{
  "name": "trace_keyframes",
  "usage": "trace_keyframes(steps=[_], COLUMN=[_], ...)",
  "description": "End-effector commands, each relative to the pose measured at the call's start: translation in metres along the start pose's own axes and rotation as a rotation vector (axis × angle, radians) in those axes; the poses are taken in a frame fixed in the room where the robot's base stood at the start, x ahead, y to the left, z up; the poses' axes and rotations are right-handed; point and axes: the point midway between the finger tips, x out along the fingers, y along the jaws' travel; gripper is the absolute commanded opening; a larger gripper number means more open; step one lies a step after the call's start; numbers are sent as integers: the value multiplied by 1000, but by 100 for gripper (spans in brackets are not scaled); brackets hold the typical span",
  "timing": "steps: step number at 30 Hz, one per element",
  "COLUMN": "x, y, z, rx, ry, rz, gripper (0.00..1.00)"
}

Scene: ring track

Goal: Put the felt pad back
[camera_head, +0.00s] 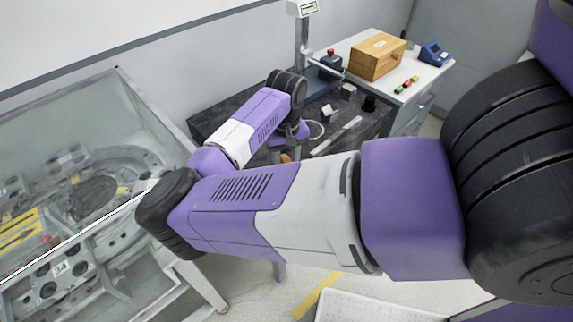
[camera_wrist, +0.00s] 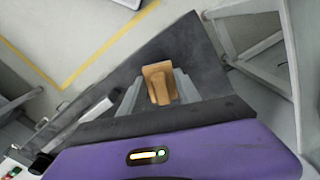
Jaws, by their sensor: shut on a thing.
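My gripper (camera_wrist: 157,92) is shut on a small tan-brown piece, seemingly the felt pad (camera_wrist: 158,72), which shows between the two grey fingers in the wrist view. The pad is above the dark bench top (camera_wrist: 197,62), and I cannot tell whether it touches it. In the head view my arm crosses the picture and bends down over the dark bench.
A clear-walled case with a ring track (camera_head: 95,190) stands at the left. The dark bench (camera_head: 225,112) carries small blocks and a pale bar (camera_head: 337,136). Floor shows in front.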

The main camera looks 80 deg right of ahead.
Motion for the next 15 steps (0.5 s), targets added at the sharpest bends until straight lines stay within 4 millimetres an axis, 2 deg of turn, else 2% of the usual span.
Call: trace_keyframes(steps=[4,15], x=[18,23], y=[0,0], z=[1,0], rx=[-1,2], ry=[-3,0], rz=[0,-1], gripper=[1,1])
